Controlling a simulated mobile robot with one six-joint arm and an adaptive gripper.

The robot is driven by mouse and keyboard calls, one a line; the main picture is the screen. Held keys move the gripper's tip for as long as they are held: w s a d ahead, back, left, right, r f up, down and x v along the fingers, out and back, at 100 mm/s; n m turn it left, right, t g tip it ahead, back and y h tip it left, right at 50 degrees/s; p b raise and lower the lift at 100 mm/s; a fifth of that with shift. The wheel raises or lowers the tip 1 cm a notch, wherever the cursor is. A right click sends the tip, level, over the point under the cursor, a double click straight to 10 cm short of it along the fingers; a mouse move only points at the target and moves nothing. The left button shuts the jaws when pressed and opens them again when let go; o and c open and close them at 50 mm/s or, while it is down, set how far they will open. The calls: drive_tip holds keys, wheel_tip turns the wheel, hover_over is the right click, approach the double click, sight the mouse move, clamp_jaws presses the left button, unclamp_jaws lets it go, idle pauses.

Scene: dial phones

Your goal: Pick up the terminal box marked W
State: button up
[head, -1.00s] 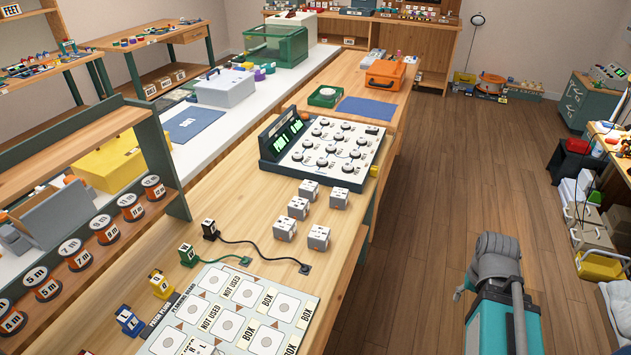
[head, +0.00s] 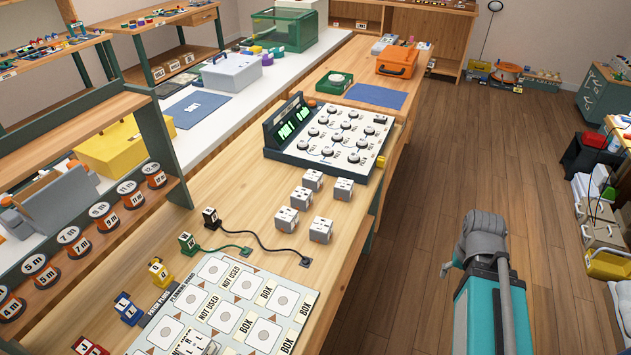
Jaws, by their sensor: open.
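Several small pale grey terminal boxes with dark markings stand on the wooden bench in the head view, in front of the dial console. They are a far left box (head: 312,180), a far right box (head: 343,189), a middle box (head: 301,198), a near left box (head: 287,220) and a near right box (head: 321,230). Their markings are too small to read, so I cannot tell which is W. None is held. My grey and teal arm shows at the lower right, over the floor and apart from the boxes. My gripper's fingers cannot be made out.
The dial console (head: 328,138) stands behind the boxes. A planning board (head: 228,300) lies in front, with black (head: 211,217) and green (head: 188,243) plugs on cables beside it. Yellow (head: 158,272), blue (head: 127,308) and red (head: 88,346) plugs stand left.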

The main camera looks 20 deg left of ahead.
drive_tip(key=shift+o, duration=0.8)
drive_tip(key=shift+w+a+r, duration=0.25)
drive_tip(key=m+p, duration=1.5)
drive_tip(key=p, duration=0.1)
approach(314, 176)
drive_tip(key=d, duration=0.3)
drive_tip(key=d+f, duration=0.1)
drive_tip(key=d, duration=0.7)
drive_tip(key=shift+s+f, duration=0.15)
drive_tip(key=shift+f, duration=0.2)
drive_tip(key=a+r+m+p, duration=0.3)
drive_tip(key=a+m, duration=0.1)
drive_tip(key=a, duration=0.7)
drive_tip(key=shift+w+r, duration=0.2)
drive_tip(key=shift+w, duration=0.05)
drive_tip(key=shift+f, duration=0.1)
wheel_tip(314, 176, down, 8)
drive_tip(key=b, duration=0.8)
drive_tip(key=shift+f+b, duration=0.25)
drive_tip(key=shift+b, duration=0.05)
